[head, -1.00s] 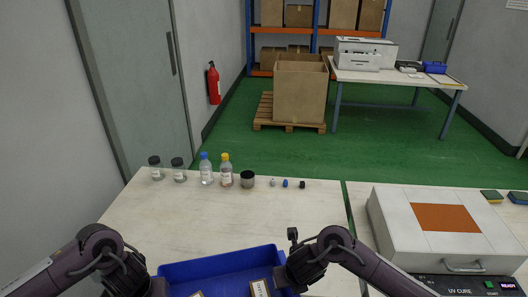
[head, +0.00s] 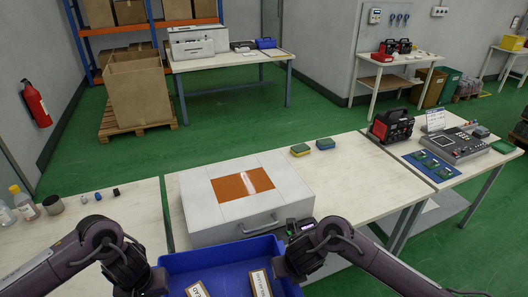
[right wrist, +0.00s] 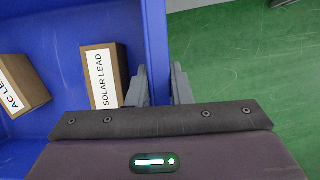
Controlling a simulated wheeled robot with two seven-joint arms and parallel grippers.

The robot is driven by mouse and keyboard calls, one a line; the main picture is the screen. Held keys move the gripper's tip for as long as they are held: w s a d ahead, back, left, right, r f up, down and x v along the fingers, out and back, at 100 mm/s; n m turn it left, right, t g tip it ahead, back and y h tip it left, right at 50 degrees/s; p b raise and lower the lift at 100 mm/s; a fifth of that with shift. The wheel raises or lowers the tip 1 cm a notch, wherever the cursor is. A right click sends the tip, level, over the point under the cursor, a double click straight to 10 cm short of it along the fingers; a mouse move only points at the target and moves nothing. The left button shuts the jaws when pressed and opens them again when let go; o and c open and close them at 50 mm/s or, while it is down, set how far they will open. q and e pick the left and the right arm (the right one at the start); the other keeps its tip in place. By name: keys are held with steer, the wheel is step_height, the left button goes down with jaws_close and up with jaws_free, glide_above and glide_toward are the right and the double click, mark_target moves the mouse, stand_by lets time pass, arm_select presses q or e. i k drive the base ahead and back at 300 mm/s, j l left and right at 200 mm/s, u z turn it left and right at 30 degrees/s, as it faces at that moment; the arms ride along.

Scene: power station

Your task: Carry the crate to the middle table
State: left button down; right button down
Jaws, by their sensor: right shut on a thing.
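The blue crate (head: 215,257) is at the bottom of the head view, level, with two small labelled boxes inside, one (head: 260,284) reading "SOLAR LEAD" in the right wrist view (right wrist: 104,76). My right gripper (head: 284,270) is shut on the crate's right wall; in the right wrist view its fingers (right wrist: 160,86) straddle that wall (right wrist: 154,40). My left gripper (head: 150,284) is at the crate's left rim; its fingertips are too hidden to tell their state. The middle table (head: 345,180) lies ahead, with a white UV cure box (head: 205,218) on its left part.
The middle table's right part is clear. A red and black power unit (head: 392,127) stands near the joint with the right table (head: 408,148). The left table (head: 142,202) holds bottles (head: 25,205).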

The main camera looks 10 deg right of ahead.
mark_target(358, 180)
steer(key=l+z, duration=0.25)
steer(key=l, duration=0.2)
steer(key=i+l+z, duration=0.25)
steer(key=l, duration=0.2)
steer(key=l+z, duration=0.25)
steer(key=l, duration=0.2)
steer(key=i+l+u, duration=0.4)
steer(key=i+l, duration=0.3)
steer(key=i+l+u, duration=0.2)
steer(key=i+l, duration=0.15)
steer(key=i+l+u, duration=0.2)
steer(key=l, duration=0.3)
steer(key=i+l+u, duration=0.2)
steer(key=l, duration=0.3)
steer(key=i, duration=0.1)
